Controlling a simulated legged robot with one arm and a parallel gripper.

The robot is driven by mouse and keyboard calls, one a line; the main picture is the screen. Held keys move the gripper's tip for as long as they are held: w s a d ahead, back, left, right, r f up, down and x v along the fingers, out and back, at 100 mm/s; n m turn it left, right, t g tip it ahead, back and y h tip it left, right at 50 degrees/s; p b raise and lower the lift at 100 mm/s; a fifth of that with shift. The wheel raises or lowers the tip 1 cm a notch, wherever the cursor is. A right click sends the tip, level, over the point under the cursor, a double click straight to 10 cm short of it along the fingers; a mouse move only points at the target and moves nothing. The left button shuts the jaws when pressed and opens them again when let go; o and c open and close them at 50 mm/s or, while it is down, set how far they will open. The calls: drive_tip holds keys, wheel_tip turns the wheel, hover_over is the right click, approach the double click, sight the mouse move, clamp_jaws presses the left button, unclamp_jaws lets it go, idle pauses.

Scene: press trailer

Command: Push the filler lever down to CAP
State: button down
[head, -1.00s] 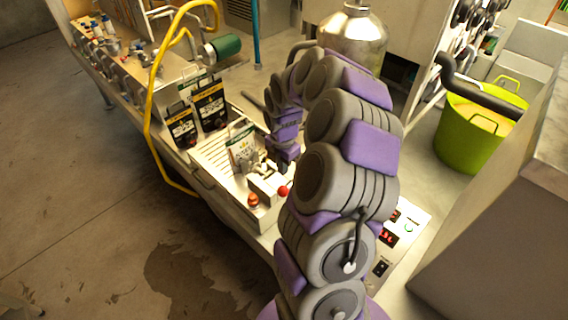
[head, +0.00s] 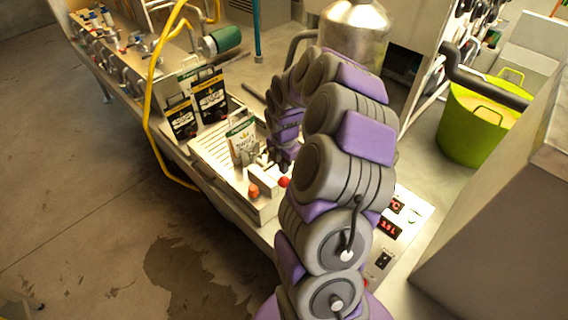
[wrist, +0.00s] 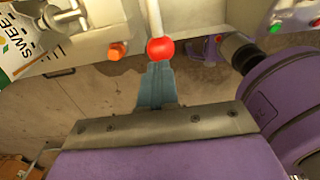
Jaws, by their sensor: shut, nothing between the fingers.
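The filler lever has a round red knob, seen in the head view (head: 285,182) and in the wrist view (wrist: 160,49), where a pale rod runs up from it. My gripper (wrist: 158,68) is shut and empty, with its grey-blue fingertips right at the knob's lower edge in the wrist view; I cannot tell if they touch. In the head view my purple and grey arm hides most of the lever's rod, and the gripper shows only in part beside the filler. No CAP marking is readable.
An orange knob (wrist: 117,51) sits left of the lever. A pouch (head: 242,142) stands on the ribbed tray (head: 207,152), with dark pouches (head: 210,98) behind. A panel with red displays (head: 390,229) is at right. A yellow hose (head: 150,105) arches at left.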

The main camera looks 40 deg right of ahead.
sight(284, 178)
drive_tip(key=shift+d+f+b, duration=0.1)
drive_tip(key=shift+f+b, duration=1.6)
drive_tip(key=shift+f, duration=1.45)
drive_tip(key=shift+d+f, duration=0.25)
drive_tip(key=shift+f, duration=0.7)
drive_tip(key=shift+d+f, duration=0.25)
drive_tip(key=shift+f, duration=0.7)
drive_tip(key=shift+r, duration=0.1)
drive_tip(key=shift+r+p, duration=2.5)
drive_tip(key=shift+r, duration=2.45)
drive_tip(key=shift+a, duration=0.1)
